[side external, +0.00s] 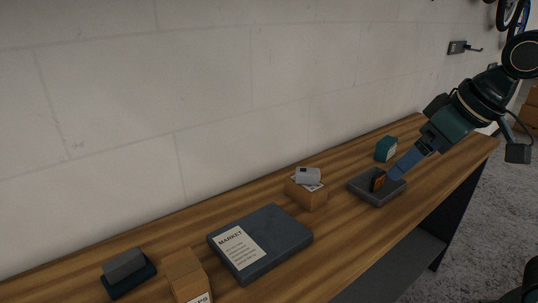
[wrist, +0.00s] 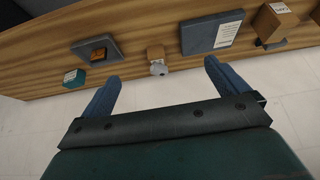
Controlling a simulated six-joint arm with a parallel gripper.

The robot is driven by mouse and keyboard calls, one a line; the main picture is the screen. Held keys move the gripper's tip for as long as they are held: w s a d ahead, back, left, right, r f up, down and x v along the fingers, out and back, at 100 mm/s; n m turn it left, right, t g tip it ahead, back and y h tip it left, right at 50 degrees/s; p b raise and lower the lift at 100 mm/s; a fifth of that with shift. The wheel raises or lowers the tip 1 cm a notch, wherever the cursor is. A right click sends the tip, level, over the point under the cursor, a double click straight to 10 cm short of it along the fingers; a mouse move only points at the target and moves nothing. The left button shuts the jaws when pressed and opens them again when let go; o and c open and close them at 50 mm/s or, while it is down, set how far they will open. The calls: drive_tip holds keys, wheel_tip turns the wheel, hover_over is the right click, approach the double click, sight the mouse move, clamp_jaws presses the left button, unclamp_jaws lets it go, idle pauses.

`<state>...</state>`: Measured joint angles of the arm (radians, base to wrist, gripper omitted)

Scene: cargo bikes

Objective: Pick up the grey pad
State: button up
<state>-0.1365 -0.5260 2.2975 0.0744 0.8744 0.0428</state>
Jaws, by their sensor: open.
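Several grey things could be the pad, and I cannot tell which. A small light grey piece (side external: 308,175) lies on a cardboard box (side external: 306,196); it also shows in the wrist view (wrist: 158,70). A grey block (side external: 124,264) rests on a dark blue base (side external: 131,281) at the far left. A large flat blue-grey slab (side external: 277,237) with a MARKET label lies mid-table. My gripper (side external: 393,173) is open and empty, overlapping the tray in the side view. In the wrist view, its fingers (wrist: 162,70) stand apart, with the light grey piece showing between them.
A grey tray (side external: 391,199) holds an orange-brown piece (side external: 378,180). A teal box (side external: 386,149) stands behind it. Another cardboard box (side external: 184,272) stands left of the slab. The wooden table (side external: 345,228) runs along a pale block wall (side external: 220,90).

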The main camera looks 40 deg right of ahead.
drive_tip(key=w+a+r+n, duration=0.1)
drive_tip(key=w+a, duration=1.6)
drive_tip(key=w, duration=0.2)
drive_tip(key=n+y, duration=0.1)
approach(123, 259)
wheel_tip(123, 259, up, 2)
drive_tip(key=s, duration=0.2)
drive_tip(key=shift+s+t, duration=0.1)
drive_tip(key=shift+t, duration=0.3)
drive_tip(key=shift+x, duration=4.3)
drive_tip(key=shift+x, duration=2.55)
